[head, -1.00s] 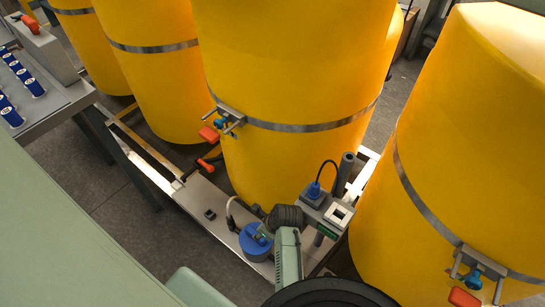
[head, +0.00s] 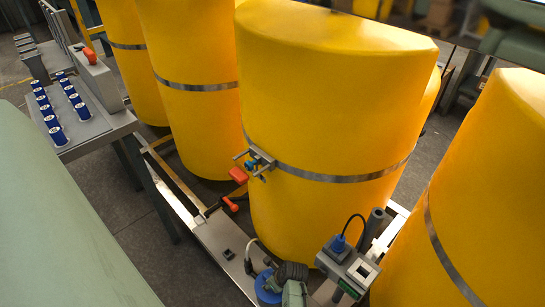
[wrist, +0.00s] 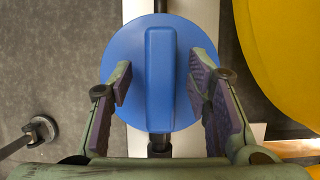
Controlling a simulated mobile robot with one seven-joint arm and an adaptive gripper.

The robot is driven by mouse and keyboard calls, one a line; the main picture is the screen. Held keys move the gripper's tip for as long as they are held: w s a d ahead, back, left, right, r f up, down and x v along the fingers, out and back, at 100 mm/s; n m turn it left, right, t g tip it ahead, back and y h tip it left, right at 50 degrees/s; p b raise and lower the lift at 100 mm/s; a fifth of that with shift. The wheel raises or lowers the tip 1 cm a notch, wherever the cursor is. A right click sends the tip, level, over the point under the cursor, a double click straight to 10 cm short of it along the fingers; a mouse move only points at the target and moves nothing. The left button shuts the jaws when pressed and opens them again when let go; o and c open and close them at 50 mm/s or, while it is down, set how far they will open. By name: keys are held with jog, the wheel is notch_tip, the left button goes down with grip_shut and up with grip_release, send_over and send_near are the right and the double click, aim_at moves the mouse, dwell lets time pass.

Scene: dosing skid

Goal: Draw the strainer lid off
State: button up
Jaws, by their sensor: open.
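The strainer lid (wrist: 160,35) is a round blue disc with a raised blue bar across its middle. It fills the centre of the wrist view. It also shows at the bottom of the head view (head: 266,288), partly cut off and partly covered by my arm. My gripper (wrist: 158,88) is open, with one dark-padded finger on each side of the raised bar. A gap shows between each pad and the bar. The strainer body below the lid is mostly hidden.
Large yellow tanks (head: 320,90) with metal bands stand close behind the skid rail (head: 225,240). A grey pump unit with a blue plug (head: 338,243) is right of the lid. An orange-handled valve (head: 238,176) sticks out from the middle tank.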

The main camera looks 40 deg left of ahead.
grip_shut()
dwell(0.5)
